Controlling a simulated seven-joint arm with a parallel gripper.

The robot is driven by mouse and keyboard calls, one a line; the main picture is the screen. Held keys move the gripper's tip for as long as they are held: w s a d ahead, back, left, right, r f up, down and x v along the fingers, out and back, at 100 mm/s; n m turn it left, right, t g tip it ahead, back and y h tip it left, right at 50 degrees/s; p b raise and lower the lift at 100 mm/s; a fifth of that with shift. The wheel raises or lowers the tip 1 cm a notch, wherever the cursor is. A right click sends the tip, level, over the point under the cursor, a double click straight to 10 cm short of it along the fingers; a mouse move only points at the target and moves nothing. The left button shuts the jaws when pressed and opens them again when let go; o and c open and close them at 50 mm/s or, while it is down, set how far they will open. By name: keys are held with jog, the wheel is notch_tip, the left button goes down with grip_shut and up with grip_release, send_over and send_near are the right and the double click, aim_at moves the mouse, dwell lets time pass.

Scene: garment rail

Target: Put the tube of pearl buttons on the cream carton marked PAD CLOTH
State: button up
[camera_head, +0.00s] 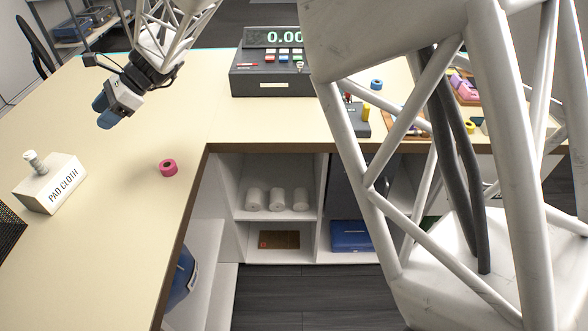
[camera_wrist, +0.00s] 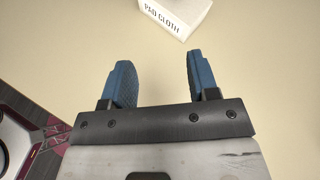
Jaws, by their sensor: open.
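The cream carton marked PAD CLOTH (camera_head: 62,190) lies on the counter at the left. Its lettered side also shows at the top of the wrist view (camera_wrist: 172,14). A small pale grey-white tube (camera_head: 37,163), which looks like the tube of pearl buttons, stands on top of the carton, slightly tilted. Its contents are too small to make out, and it is out of the wrist view. My gripper (camera_head: 104,112) is above the counter, up and to the right of the carton and apart from it. Its blue fingers (camera_wrist: 158,78) are open with nothing between them.
A pink tape roll (camera_head: 168,168) lies near the counter's inner edge. A dark mesh tray (camera_head: 8,233) is at the left edge. The counter between carton and tape roll is clear. Shelves with white rolls (camera_head: 277,200) lie below.

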jog(key=s+d+r+n+t+h, duration=0.1)
jog(key=s+d+r+n+t, duration=0.1)
jog(key=d, duration=1)
jog(key=s+d+r+n+t+h, duration=0.1)
jog(key=s+d+r+h, duration=0.1)
jog(key=d, duration=1)
jog(key=s+d+r+n+t+h, duration=0.1)
jog(key=s+d+r+n+t, duration=0.1)
jog(key=d, duration=1.1)
jog(key=s+d+f+n+t+h, duration=0.1)
jog(key=s+d+f+n+h, duration=0.1)
jog(key=s+d, duration=0.7)
jog(key=s+d+f+n+t+h, duration=0.2)
jog(key=s+d+h, duration=0.2)
jog(key=s+d, duration=0.6)
jog(key=d, duration=0.7)
jog(key=shift+f+n+h, duration=0.3)
jog(key=shift+n, duration=0.1)
jog(key=shift+s, duration=0.1)
